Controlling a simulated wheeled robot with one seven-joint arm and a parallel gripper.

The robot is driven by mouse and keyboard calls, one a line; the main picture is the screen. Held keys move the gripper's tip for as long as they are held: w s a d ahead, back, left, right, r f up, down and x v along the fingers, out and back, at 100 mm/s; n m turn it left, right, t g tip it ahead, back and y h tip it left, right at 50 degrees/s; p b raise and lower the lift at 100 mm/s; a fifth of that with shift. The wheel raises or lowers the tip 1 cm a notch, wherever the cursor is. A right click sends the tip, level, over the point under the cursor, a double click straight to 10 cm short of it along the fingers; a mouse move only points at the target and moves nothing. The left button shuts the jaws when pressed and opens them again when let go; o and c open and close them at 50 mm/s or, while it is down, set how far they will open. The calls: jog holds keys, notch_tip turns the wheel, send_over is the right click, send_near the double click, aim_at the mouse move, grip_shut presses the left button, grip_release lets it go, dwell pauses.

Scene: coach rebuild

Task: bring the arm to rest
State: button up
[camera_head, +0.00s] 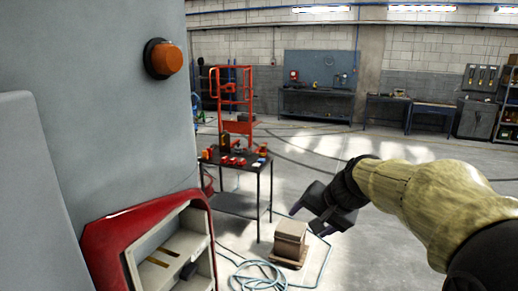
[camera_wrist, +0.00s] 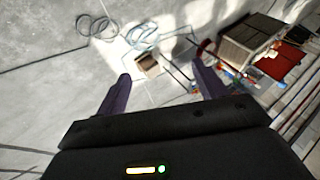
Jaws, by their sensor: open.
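My gripper (camera_head: 312,217) is at the end of my arm, which reaches in from the right side of the head view in a tan sleeve. It hangs in the air over open floor, to the right of a dark table. In the wrist view my gripper (camera_wrist: 162,92) shows two dark purple fingers spread wide apart. Nothing is between the fingers close up; only the floor and a distant brown box show beyond them. My gripper touches nothing that I can see.
A grey panel with an orange lamp (camera_head: 163,59) and a red-framed open compartment (camera_head: 150,245) stand close on the left. A dark table (camera_head: 238,205) holds several small red items. A brown box (camera_head: 290,240) and a coiled hose (camera_head: 258,277) lie on the floor. Workbenches line the back wall.

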jog(key=s+d+f+n+g+h+b, duration=0.1)
jog(key=s+f+n+g+h, duration=0.1)
jog(key=s+f, duration=0.6)
jog(key=s+d+f+n+g+h+b, duration=0.1)
jog(key=s+d+f+n, duration=0.1)
jog(key=s+f, duration=0.7)
notch_tip(320, 180, down, 6)
jog(key=shift+s+r+n+g+h, duration=0.2)
jog(key=shift+n+g+h, duration=0.2)
jog(key=shift+n, duration=0.1)
